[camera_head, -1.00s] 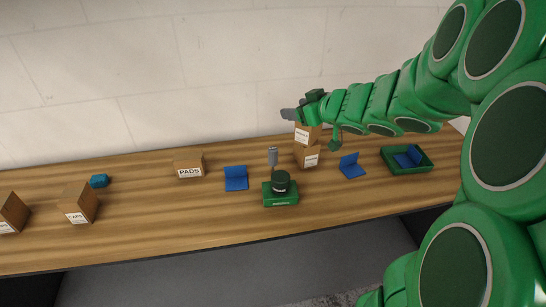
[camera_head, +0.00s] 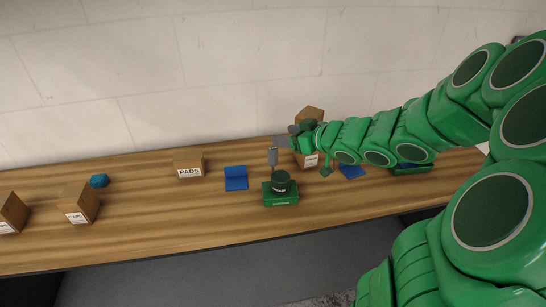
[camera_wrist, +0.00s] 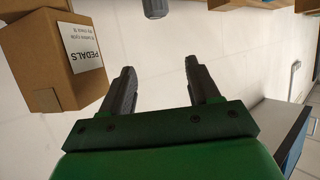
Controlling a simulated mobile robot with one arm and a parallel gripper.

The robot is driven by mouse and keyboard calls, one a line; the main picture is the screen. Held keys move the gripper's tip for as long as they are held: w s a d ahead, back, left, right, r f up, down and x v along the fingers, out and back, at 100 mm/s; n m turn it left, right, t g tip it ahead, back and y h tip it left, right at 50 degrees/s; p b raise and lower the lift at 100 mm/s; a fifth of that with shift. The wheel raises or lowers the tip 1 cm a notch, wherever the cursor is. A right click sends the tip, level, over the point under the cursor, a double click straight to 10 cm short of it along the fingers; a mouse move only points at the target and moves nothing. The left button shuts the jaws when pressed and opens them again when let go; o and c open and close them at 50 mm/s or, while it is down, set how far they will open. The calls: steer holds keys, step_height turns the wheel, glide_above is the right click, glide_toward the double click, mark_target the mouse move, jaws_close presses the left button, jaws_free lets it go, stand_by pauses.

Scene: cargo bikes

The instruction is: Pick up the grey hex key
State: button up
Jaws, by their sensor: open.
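A slim grey upright tool (camera_head: 272,157), which looks like the hex key, stands at the green block in the head view; its lower end is hard to make out. A grey rounded piece (camera_wrist: 155,8) shows at the top edge of the wrist view, cut off; I cannot tell whether it is the same tool. My gripper (camera_head: 281,141) is open and empty, just above and to the right of the grey tool in the head view. In the wrist view its two dark fingers (camera_wrist: 158,88) are apart with nothing between them.
The green block (camera_head: 281,200) bears a dark round container (camera_head: 280,182). A cardboard box (camera_head: 310,113) is partly behind my gripper; a PEDALS box (camera_wrist: 62,55) is left of the fingers in the wrist view. A blue bracket (camera_head: 236,178) and PADS box (camera_head: 188,164) stand left on the wooden bench (camera_head: 140,210).

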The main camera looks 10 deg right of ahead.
mark_target(276, 152)
steer(key=w+a+f, duration=0.1)
steer(key=f, duration=0.1)
steer(key=w+a+f, duration=0.1)
steer(key=f, duration=0.2)
steer(key=w+a+f, duration=0.1)
steer(key=f, duration=0.2)
steer(key=shift+w+a+f, duration=0.15)
steer(key=shift+w+a, duration=0.1)
steer(key=shift+w, duration=0.05)
steer(key=shift+x, duration=1.1)
steer(key=shift+w, duration=0.1)
steer(key=c, duration=1)
steer(key=shift+c, duration=0.2)
